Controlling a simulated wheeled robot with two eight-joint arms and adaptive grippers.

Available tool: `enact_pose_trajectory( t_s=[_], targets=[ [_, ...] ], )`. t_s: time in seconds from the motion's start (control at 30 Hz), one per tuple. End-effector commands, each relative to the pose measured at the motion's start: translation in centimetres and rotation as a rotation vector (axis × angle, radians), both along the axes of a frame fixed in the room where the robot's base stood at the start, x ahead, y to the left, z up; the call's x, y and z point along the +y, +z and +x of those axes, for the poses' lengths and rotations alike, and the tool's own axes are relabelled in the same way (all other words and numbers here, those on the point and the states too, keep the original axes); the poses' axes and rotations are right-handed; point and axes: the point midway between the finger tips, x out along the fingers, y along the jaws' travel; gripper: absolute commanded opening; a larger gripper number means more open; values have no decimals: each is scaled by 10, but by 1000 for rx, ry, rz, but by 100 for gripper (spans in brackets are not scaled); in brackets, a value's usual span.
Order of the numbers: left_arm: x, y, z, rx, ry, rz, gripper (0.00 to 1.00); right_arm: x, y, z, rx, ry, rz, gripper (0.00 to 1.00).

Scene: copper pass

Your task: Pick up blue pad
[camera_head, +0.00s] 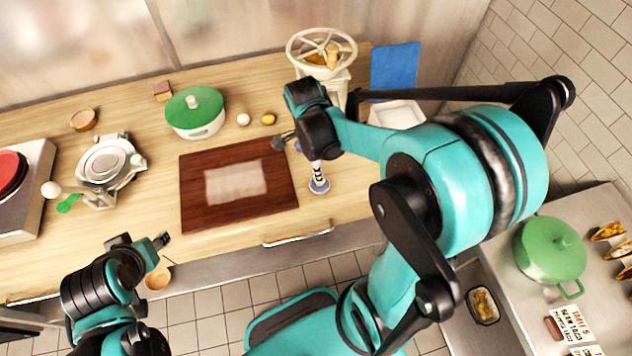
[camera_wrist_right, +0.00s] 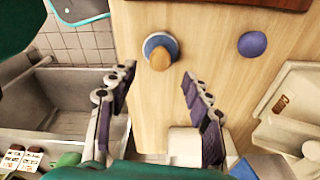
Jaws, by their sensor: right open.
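A round flat blue pad (camera_wrist_right: 252,44) lies on the wooden counter in the right wrist view. In the head view only a small bluish part of it (camera_head: 298,146) shows beside my right gripper. My right gripper (camera_wrist_right: 158,98) is open and empty, pointing down over the counter; it also shows in the head view (camera_head: 299,158). The pad lies outside the fingers, beyond the right-hand finger in the wrist view. A blue-rimmed round piece with a tan knob (camera_wrist_right: 160,52) stands in line with the gap between the fingers. My left gripper (camera_head: 160,241) is at the counter's front edge, its jaws unclear.
A brown board (camera_head: 190,200) with a pale sheet lies left of my right gripper. A cream wheel-topped machine (camera_head: 325,50) and an upright blue panel (camera_head: 394,66) stand behind. A green-lidded pot (camera_head: 195,110) is at the back. Bare counter (camera_head: 350,190) lies right of the board.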

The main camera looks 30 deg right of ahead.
Motion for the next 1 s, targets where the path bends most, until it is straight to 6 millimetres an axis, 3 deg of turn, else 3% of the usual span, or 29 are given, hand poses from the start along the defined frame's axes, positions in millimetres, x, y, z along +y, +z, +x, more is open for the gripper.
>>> enact_pose_trajectory(
  t_s=[0.33, 0.67, 0.87, 1.0],
  targets=[
    [0, -22, 0, 0, 0, 0, 44, -2, -52, -2, -2, 2, 0, 50],
    [0, -23, 0, 0, 0, 0, 44, -3, -58, -3, -2, 3, 0, 50],
    [0, -23, 0, 0, 0, 0, 44, -3, -58, -3, -2, 3, 0, 0],
    [0, -23, 0, 0, 0, 0, 44, -3, -58, -3, -3, 3, 0, 0]
  ],
)
